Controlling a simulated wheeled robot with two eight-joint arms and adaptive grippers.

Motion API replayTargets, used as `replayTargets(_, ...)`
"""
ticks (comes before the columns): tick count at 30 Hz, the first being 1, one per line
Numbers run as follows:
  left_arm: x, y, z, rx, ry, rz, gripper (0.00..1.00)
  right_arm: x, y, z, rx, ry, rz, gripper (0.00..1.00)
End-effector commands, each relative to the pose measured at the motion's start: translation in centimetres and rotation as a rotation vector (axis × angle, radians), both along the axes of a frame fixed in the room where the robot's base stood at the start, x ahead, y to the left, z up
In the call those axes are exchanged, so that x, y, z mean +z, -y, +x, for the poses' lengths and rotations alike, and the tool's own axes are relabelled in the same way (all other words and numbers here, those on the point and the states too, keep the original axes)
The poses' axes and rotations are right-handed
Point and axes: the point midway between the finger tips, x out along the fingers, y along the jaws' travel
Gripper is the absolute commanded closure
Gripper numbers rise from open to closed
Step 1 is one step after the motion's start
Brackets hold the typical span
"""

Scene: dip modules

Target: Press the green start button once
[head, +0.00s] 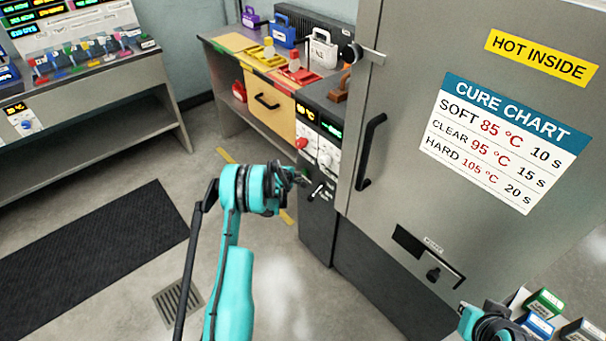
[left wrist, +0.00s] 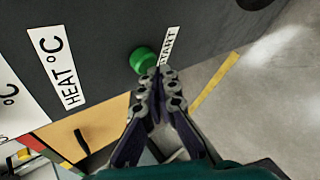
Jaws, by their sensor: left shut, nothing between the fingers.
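The round green start button (left wrist: 143,60) sticks out of a dark panel in the left wrist view, beside a white label partly reading START (left wrist: 168,47). My left gripper (left wrist: 157,80) is shut and empty. Its fingertips overlap the lower edge of the button in that view; I cannot tell whether they touch it. In the head view my left gripper (head: 302,181) is at the front of the dark control column (head: 318,225), below the red knob. The green button does not show there. Part of my right arm shows at the bottom right; its fingers are not clear.
A grey oven door (head: 400,205) with a cure chart (head: 500,140) and a black handle (head: 371,150) stands right of the column. A red knob (head: 302,143) and a white dial (head: 325,158) sit higher on the panel.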

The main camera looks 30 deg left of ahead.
Motion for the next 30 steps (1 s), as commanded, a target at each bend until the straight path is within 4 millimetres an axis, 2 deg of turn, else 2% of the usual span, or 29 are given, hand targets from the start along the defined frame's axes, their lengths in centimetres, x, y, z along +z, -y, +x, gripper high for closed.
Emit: replayTargets(30, 0.0, 0.42, 0.97, -0.001, 0.0, -0.001, 1.0, 0.0, 0.0, 0.0, 0.0, 0.0, 0.0, 1.0)
